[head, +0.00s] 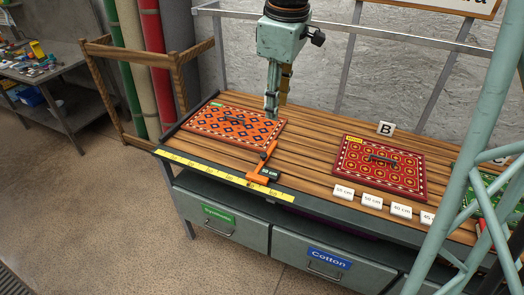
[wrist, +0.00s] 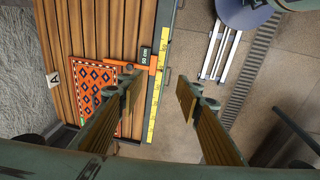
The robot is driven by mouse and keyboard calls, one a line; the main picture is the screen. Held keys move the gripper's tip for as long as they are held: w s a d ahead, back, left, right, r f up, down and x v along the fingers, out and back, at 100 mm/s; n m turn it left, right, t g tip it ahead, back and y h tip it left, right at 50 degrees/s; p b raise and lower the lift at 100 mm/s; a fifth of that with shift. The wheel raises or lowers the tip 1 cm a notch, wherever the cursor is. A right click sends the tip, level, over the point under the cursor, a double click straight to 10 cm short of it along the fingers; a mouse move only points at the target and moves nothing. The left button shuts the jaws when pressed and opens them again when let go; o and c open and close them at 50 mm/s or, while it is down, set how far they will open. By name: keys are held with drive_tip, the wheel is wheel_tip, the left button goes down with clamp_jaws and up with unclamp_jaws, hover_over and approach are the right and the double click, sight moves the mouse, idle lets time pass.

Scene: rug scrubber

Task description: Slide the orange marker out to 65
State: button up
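The orange marker (head: 261,168) sits at the front edge of the slatted bench, right of the orange rug sample (head: 235,124). My gripper (head: 277,101) hangs above the bench behind the marker, touching nothing that I can see. In the wrist view my gripper (wrist: 160,92) has its two fingers wide apart and empty. The ruler's numbers are too small to read.
A red rug sample (head: 380,168) lies to the right, with a B card (head: 386,128) behind it. Several white cm tags (head: 371,201) stand in front of it. Drawers (head: 312,262) are below the ruler. A pale green frame (head: 460,160) crosses the right side.

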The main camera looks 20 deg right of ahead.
drive_tip(key=w+d+f+n+p, duration=0.1)
drive_tip(key=w+f+n+p, duration=0.3)
drive_tip(key=w+f, duration=0.7)
drive_tip(key=n+g+p, duration=0.2)
drive_tip(key=n+p, duration=0.1)
drive_tip(key=n, duration=0.2)
hover_over(264, 154)
wheel_tip(264, 154, down, 12)
drive_tip(key=shift+a+f, duration=0.1)
drive_tip(key=shift+f, duration=0.15)
drive_tip(key=shift+f+p, duration=1.15)
drive_tip(key=shift+f, duration=5.6)
